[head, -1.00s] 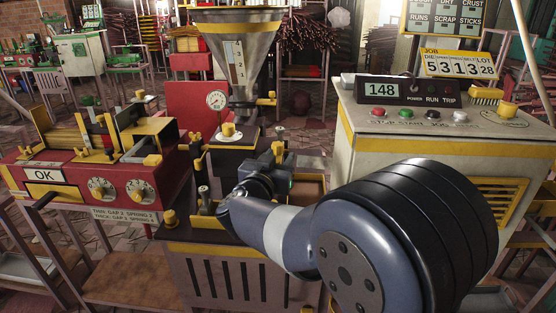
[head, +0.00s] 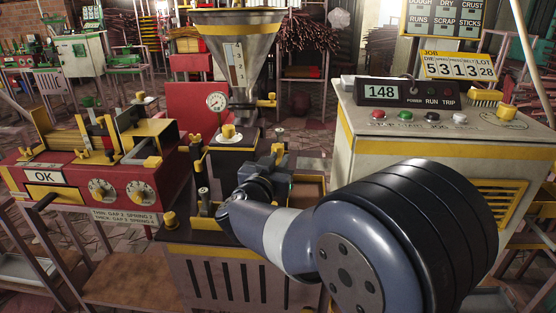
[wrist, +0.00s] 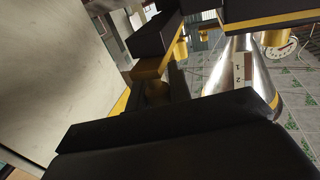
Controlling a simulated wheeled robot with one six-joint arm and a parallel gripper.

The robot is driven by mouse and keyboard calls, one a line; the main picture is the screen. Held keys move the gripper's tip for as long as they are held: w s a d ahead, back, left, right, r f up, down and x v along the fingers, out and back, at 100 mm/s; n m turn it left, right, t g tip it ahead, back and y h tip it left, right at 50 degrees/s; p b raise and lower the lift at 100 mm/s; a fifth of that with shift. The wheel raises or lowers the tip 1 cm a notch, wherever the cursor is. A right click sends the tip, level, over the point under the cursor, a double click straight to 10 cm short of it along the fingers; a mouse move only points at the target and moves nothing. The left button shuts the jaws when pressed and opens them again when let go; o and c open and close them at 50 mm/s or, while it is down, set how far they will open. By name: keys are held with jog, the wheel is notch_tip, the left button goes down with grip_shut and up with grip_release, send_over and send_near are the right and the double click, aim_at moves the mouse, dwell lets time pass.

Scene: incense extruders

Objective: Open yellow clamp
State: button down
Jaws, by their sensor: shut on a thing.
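My gripper (head: 277,165) is at the front of the extruder, below and right of the steel hopper (head: 236,55). A small yellow part, which I take for the yellow clamp (head: 278,148), shows at the gripper's far end. My wrist and gripper hide most of what is held. In the wrist view a dark block with a yellow edge (wrist: 152,68) stands beyond my large black finger, with a dim rounded brownish piece (wrist: 157,92) beside it. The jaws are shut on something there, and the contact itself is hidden. I cannot tell how far the clamp is open.
A pressure gauge (head: 217,101) stands left of the hopper's neck. A red machine (head: 75,195) with dials is at left. A control cabinet (head: 430,145) reading 148 stands close at right.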

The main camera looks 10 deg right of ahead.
jog(key=shift+s+a+r+p, duration=0.1)
jog(key=shift+s+r+p, duration=0.05)
jog(key=shift+s+p, duration=0.15)
jog(key=shift+s, duration=0.15)
jog(key=shift+f, duration=0.2)
jog(key=c, duration=1.3)
grip_release()
jog(key=p+v, duration=0.2)
jog(key=v, duration=0.9)
